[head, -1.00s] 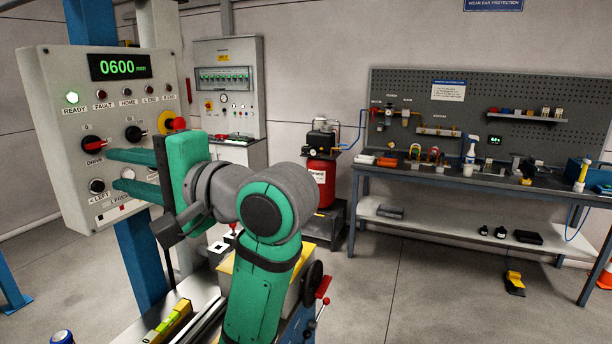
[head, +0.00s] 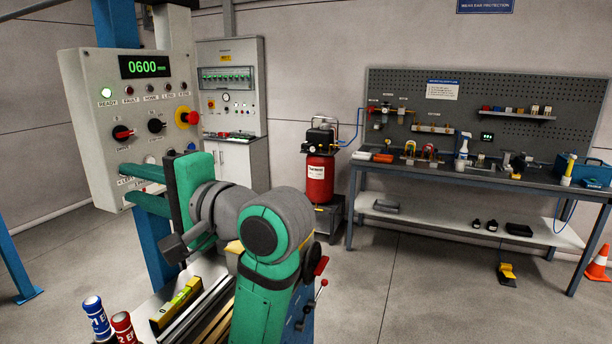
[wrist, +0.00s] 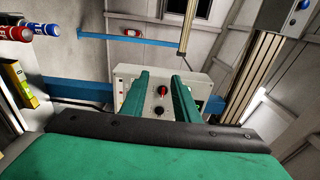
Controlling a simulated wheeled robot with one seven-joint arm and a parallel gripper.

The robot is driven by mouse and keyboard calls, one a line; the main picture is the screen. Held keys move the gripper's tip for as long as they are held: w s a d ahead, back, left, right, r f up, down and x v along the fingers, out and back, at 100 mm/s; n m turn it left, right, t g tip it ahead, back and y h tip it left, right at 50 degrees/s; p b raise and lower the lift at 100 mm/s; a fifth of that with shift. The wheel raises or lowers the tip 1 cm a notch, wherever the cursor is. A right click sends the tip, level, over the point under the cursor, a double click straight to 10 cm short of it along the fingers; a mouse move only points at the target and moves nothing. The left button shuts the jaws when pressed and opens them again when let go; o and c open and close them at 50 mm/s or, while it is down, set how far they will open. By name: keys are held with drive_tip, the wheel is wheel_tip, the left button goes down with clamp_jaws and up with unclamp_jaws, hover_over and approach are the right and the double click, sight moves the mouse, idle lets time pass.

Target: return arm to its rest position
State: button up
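My green and grey arm fills the lower middle of the head view, bent at the elbow. My gripper (head: 126,184) points left, in front of the lower part of the grey control panel (head: 88,130). Its two green fingers are apart with nothing visible between them. In the wrist view my gripper (wrist: 160,80) also shows both fingers spread, with the panel's red knob (wrist: 163,91) and a dark knob beyond the gap. The fingers hide some lower panel controls. Whether they touch the panel cannot be told. The display reads 0600 and the READY lamp (head: 106,93) glows green.
A yellow level (head: 176,303), a blue can (head: 97,318) and a red can (head: 123,328) are below my gripper. A red compressor (head: 320,178) stands behind my arm. A workbench (head: 455,186) is at right, with open floor before it.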

drive_tip(key=w+d+f+m+t+h, duration=0.2)
drive_tip(key=w+d+f+t, duration=0.15)
drive_tip(key=f, duration=0.75)
drive_tip(key=w+d+f+m+t+h, duration=0.15)
drive_tip(key=w+f, duration=0.35)
drive_tip(key=f, duration=0.7)
drive_tip(key=s+d+f+t+h, duration=0.15)
drive_tip(key=d+f, duration=0.25)
drive_tip(key=f, duration=0.4)
drive_tip(key=s+d+f+h, duration=0.3)
drive_tip(key=f, duration=0.4)
drive_tip(key=s+d+f+t+h, duration=0.15)
drive_tip(key=d+f, duration=0.25)
drive_tip(key=f, duration=0.4)
drive_tip(key=s+d+f+n+h, duration=0.1)
drive_tip(key=s+d+f+h, duration=0.1)
drive_tip(key=s+d+f, duration=0.35)
drive_tip(key=s+d+f+n+h, duration=0.25)
drive_tip(key=s+f, duration=0.35)
drive_tip(key=s, duration=0.5)
drive_tip(key=s+d+r+n+h, duration=0.1)
drive_tip(key=s+n, duration=0.4)
drive_tip(key=s, duration=1.6)
drive_tip(key=shift+s+d+h, duration=0.4)
drive_tip(key=shift+d+h, duration=0.15)
drive_tip(key=shift+h, duration=0.15)
